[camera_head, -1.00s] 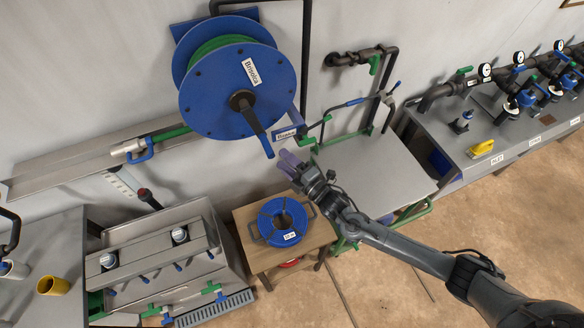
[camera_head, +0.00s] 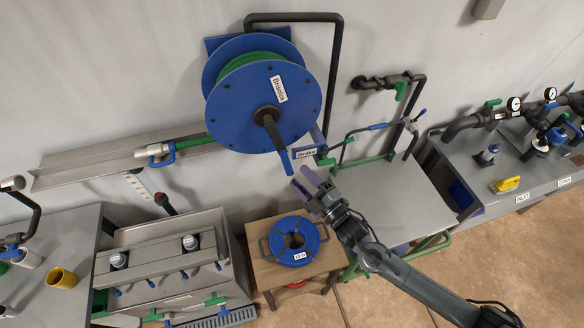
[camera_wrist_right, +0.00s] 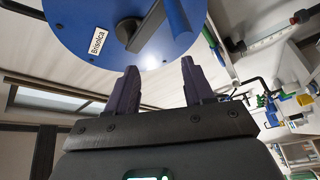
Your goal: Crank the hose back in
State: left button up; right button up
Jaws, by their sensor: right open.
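The blue hose reel (camera_head: 245,115) hangs on the wall with green hose (camera_head: 250,64) wound inside. Its crank has a dark hub and arm (camera_head: 268,117) and a blue handle (camera_head: 279,152) pointing down toward the right. Green hose runs left from the reel to a metal-and-blue nozzle (camera_head: 158,153). My right gripper (camera_head: 304,178) is open and empty, its purple fingers just right of the handle's lower end. In the right wrist view the blue handle (camera_wrist_right: 180,18) shows beyond the open fingers (camera_wrist_right: 160,72), with no contact visible. My left gripper is out of view.
A black pipe frame (camera_head: 333,70) surrounds the reel's right side. A brake lever with a label (camera_head: 306,154) sits close behind my right gripper. A small wooden table (camera_head: 263,272) with a blue coil (camera_head: 294,240) stands below. A metal sink unit (camera_head: 165,265) stands lower left.

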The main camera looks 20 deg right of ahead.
jog(key=a+m+t+b, duration=0.2)
jog(key=a+m+b, duration=0.1)
jog(key=m+b, duration=0.2)
jog(key=m+t+h+b, duration=0.2)
jog(key=m+h+b, duration=0.4)
jog(key=m+b, duration=0.3)
send_near(283, 153)
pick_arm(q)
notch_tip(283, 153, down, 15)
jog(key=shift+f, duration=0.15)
pick_arm(e)
jog(key=shift+n, duration=0.5)
jog(key=x, duration=0.6)
jog(key=shift+w+a, duration=0.1)
jog(key=shift+w, duration=0.05)
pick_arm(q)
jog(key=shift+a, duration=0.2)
pick_arm(e)
grip_shut()
